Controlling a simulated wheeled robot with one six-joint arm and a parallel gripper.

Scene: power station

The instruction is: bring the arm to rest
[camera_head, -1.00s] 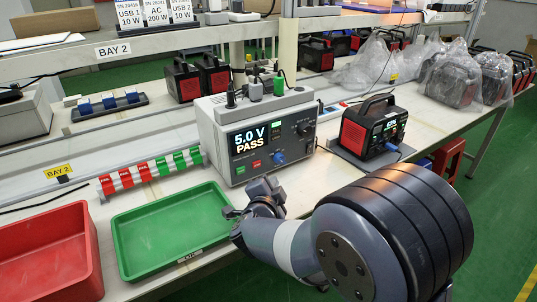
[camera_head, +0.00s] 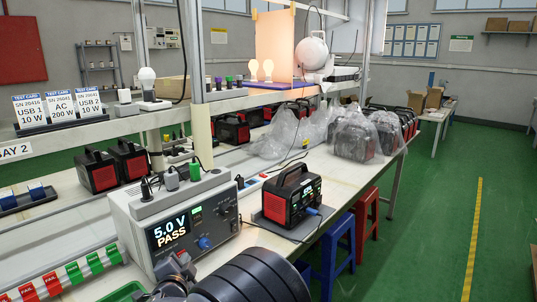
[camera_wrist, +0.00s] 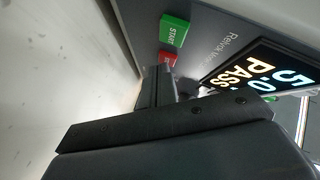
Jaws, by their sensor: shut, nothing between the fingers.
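My arm reaches in from the bottom edge of the head view, its dark rounded links largely cut off. My gripper (camera_head: 176,266) is in front of the lower face of the grey tester (camera_head: 222,222), whose display reads 5.0 V PASS. In the wrist view my gripper (camera_wrist: 158,86) is shut and empty, with its dark fingers close to the tester's front panel (camera_wrist: 205,42). The green START button (camera_wrist: 174,31) and a red button (camera_wrist: 167,57) lie just beyond the fingertips. Whether the fingers touch the panel I cannot tell.
A black and red power station (camera_head: 291,198) stands right of the tester on a dark pad. Red and green markers (camera_head: 72,272) and a green tray (camera_head: 124,292) are at lower left. Blue (camera_head: 338,245) and red (camera_head: 366,214) stools stand by the bench. The green floor at right is clear.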

